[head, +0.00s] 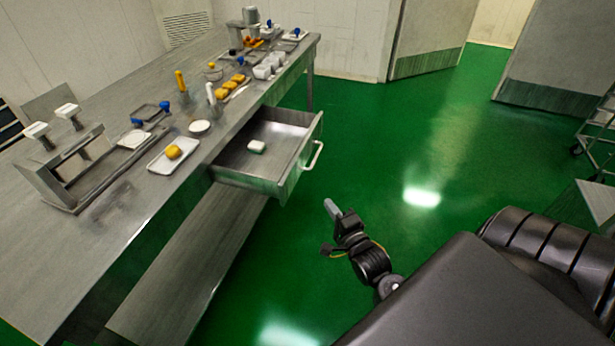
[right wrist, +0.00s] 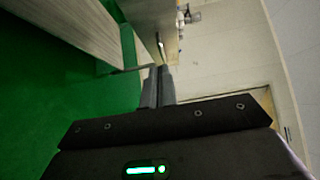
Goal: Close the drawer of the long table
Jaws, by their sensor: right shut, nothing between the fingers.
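The long table (head: 130,235) is grey metal and runs along the left of the head view. A pale bar handle (head: 314,156) is on the drawer's front panel. My right gripper (head: 331,207) is shut and empty, below and apart from the handle in the head view. In the right wrist view the closed fingers (right wrist: 158,86) point toward the table side, with what looks like the handle (right wrist: 160,44) beyond their tips. My left gripper is not in view.
The tabletop holds a white tray with a yellow item (head: 173,152), white cups (head: 263,71), utensils and a metal rack (head: 75,180). Green floor (head: 400,140) is clear right of the drawer. A wire cart (head: 598,135) stands at the right edge.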

